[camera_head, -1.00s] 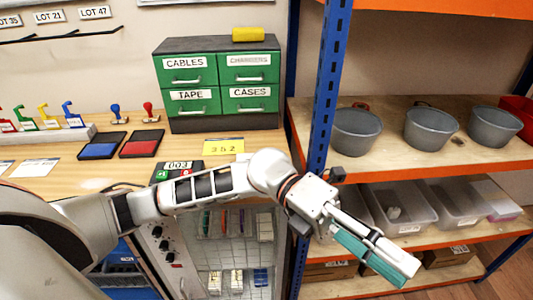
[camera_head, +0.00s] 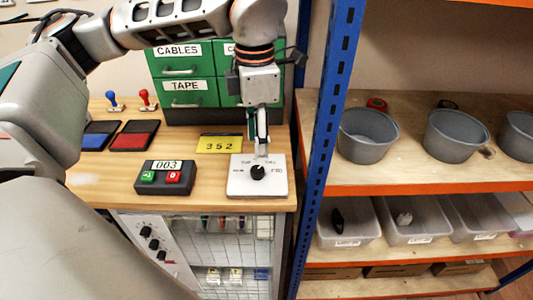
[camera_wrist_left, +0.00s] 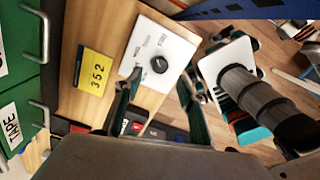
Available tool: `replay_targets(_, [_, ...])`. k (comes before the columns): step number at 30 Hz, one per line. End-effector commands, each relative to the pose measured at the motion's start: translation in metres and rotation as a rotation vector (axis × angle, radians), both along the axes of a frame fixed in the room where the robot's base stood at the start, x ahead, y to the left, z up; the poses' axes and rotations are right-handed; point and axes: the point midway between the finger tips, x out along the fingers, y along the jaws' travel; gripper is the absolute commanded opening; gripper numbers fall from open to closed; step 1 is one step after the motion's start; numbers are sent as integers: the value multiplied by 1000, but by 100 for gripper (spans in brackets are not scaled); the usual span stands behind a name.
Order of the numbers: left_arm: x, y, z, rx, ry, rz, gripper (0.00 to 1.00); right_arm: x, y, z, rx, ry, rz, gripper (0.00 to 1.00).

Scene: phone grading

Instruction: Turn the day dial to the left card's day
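The day dial is a round black knob (camera_head: 258,172) on a white plate (camera_head: 238,186) at the front right of the wooden bench. Small day labels ring it, too small to read surely, and I cannot tell where its pointer stands. My left gripper (camera_head: 262,152) points down just behind and above the knob in the head view. In the left wrist view its fingers (camera_wrist_left: 162,76) are spread, with the knob (camera_wrist_left: 159,64) showing between them, apparently untouched. No day card can be made out now. My right gripper is not in view.
A yellow 352 sign (camera_head: 219,144) and a dark box with green and red buttons (camera_head: 165,178) are left of the dial. Green drawers (camera_head: 190,92) stand behind. A blue shelf post (camera_head: 328,110) rises close on the right, beside shelves with grey bowls (camera_head: 367,135).

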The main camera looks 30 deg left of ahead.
Motion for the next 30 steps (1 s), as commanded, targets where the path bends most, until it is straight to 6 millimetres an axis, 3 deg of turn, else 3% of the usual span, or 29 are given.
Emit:
replay_targets(5, [-1,2,-15,5,1,3,40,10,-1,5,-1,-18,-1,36])
replay_targets(12, [-1,2,-53,4,2,3,40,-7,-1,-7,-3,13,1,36])
replay_targets(16, [-1,1,-67,3,0,2,40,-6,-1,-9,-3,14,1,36])
replay_targets(28, [0,1,-77,2,-2,3,40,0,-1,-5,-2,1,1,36])
replay_targets(29, [0,1,-76,2,-2,2,37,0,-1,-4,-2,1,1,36])
replay_targets(30, [0,1,-76,2,-2,3,27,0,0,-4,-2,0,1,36])
